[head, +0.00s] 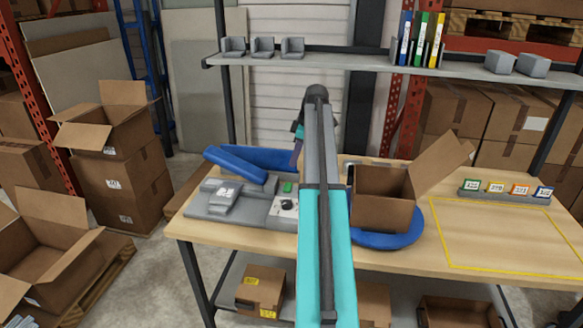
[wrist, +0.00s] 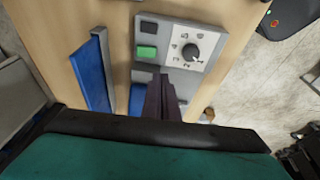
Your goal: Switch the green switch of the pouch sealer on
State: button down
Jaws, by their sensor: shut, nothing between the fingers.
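The pouch sealer (head: 232,205) is a grey machine with a blue arm on the left half of the table. Its green switch (head: 287,187) sits near its right end, above a round black dial (head: 288,204). In the wrist view the green switch (wrist: 147,52) lies between a dark switch (wrist: 148,28) and my fingers, left of the dial (wrist: 190,52). My gripper (wrist: 160,80) is shut and empty, its tips close to the green switch; I cannot tell whether they touch. In the head view my gripper (head: 297,152) shows partly behind my arm, pointing down beyond the switch.
An open cardboard box (head: 383,212) stands on a blue round plate (head: 372,240) right of my arm. A rack of coloured labels (head: 505,193) is at the far right. A shelf (head: 350,58) with bins and binders spans above. The yellow-outlined table area (head: 505,240) is clear.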

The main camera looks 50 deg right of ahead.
jog(key=shift+s+a+r, duration=0.1)
jog(key=shift+s+r, duration=0.2)
jog(key=shift+r, duration=0.4)
jog(key=shift+r, duration=0.1)
